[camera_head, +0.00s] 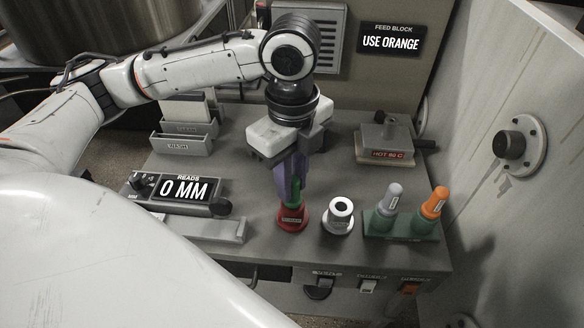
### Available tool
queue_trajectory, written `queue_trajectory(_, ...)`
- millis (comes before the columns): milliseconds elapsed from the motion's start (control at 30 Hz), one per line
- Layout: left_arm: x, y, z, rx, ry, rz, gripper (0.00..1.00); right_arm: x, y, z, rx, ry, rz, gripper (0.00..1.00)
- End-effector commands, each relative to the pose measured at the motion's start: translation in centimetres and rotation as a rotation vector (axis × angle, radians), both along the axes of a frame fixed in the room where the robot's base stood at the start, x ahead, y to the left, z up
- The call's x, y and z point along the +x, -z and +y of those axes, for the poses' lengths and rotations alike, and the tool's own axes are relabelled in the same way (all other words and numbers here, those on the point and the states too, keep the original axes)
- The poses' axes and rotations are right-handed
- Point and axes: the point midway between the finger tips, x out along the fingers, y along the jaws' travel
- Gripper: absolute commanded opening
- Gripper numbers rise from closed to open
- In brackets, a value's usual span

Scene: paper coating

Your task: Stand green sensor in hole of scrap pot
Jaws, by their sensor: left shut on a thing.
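The green sensor (292,212) shows as a small green part low between the fingers of my left gripper (293,195). The gripper points down and is shut on it; the purple fingers hide most of the sensor. The red pot (291,225), with a small label too blurred to read surely, stands directly under the gripper. The sensor's lower end meets the pot's top, upright; I cannot tell how deep it sits in the hole. My right gripper is not in view.
A green holder (402,228) carries a grey and an orange sensor. A gauge reading 0 MM (186,190) is at left. A hot block (388,143) stands behind right. A sign (390,42) says USE ORANGE.

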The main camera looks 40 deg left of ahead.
Motion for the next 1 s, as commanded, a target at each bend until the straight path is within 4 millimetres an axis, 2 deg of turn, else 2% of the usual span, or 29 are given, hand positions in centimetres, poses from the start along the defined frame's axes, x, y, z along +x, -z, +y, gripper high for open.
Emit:
queue_trajectory(267,0.0,0.1,0.0,0.0,0.0,0.0,0.0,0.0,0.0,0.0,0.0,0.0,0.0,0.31)
queue_trajectory(300,0.0,0.1,0.0,0.0,0.0,0.0,0.24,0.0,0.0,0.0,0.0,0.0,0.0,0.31)
queue_trajectory(400,0.0,0.1,0.0,0.0,0.0,0.0,0.41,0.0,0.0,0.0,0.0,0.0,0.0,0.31)
queue_trajectory(767,0.1,-0.4,0.0,-0.001,0.0,-0.002,0.41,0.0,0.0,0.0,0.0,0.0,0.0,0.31)
queue_trajectory(867,0.1,-1.7,0.0,-0.001,0.0,-0.004,0.41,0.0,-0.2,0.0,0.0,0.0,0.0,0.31)
queue_trajectory(1000,0.2,-4.5,-0.1,-0.002,0.0,-0.006,0.41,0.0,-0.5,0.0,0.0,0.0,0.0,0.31)
